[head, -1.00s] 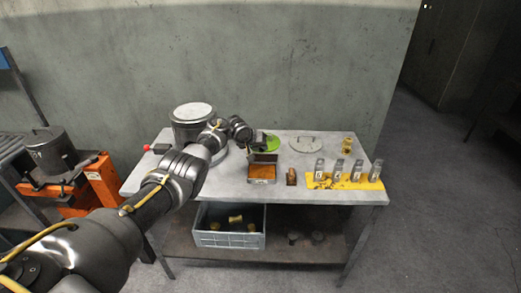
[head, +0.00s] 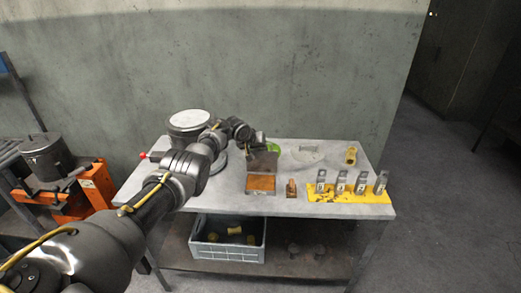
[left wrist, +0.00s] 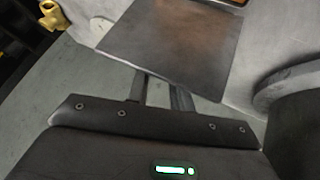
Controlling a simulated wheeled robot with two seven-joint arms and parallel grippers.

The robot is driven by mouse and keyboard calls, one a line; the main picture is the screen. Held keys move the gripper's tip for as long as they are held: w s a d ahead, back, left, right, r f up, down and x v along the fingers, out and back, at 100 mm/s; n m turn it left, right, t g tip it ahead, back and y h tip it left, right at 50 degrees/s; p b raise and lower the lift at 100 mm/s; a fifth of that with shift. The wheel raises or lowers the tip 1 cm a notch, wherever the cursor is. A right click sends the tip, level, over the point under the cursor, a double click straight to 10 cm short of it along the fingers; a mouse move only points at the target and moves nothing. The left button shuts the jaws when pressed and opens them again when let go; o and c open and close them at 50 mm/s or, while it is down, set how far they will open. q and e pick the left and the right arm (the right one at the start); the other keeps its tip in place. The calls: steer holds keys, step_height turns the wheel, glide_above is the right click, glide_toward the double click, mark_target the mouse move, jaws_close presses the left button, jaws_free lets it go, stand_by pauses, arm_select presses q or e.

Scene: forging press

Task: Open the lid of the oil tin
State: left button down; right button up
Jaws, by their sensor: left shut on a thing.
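The oil tin (head: 261,186) is a small box with an amber inside, on the middle of the table near its front. Its dark flat lid (head: 262,163) stands raised at the tin's back side, with the tin's inside open to view. My left gripper (head: 256,144) is behind the lid and shut on it. In the left wrist view, the narrow fingers of my left gripper (left wrist: 160,92) meet the edge of the lid (left wrist: 182,40), a broad dark plate. The fingertips are small and partly hidden in the head view. My right gripper is not in view.
A yellow rack (head: 348,195) with several metal tags stands right of the tin, beside a small copper-coloured block (head: 291,188). Behind are a green disc (head: 273,146), a grey round lid (head: 305,151) and a brass piece (head: 350,156). A large pot (head: 188,124) stands at left.

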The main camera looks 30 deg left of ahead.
arm_select(q)
steer(key=shift+w+a+r, duration=0.2)
steer(key=shift+r, duration=0.15)
steer(key=c, duration=1.6)
jaws_free()
steer(key=o, duration=0.3)
steer(key=shift+f, duration=0.1)
steer(key=shift+o, duration=0.2)
steer(key=shift+f, duration=0.15)
steer(key=shift+d, duration=0.1)
steer(key=shift+s, duration=0.1)
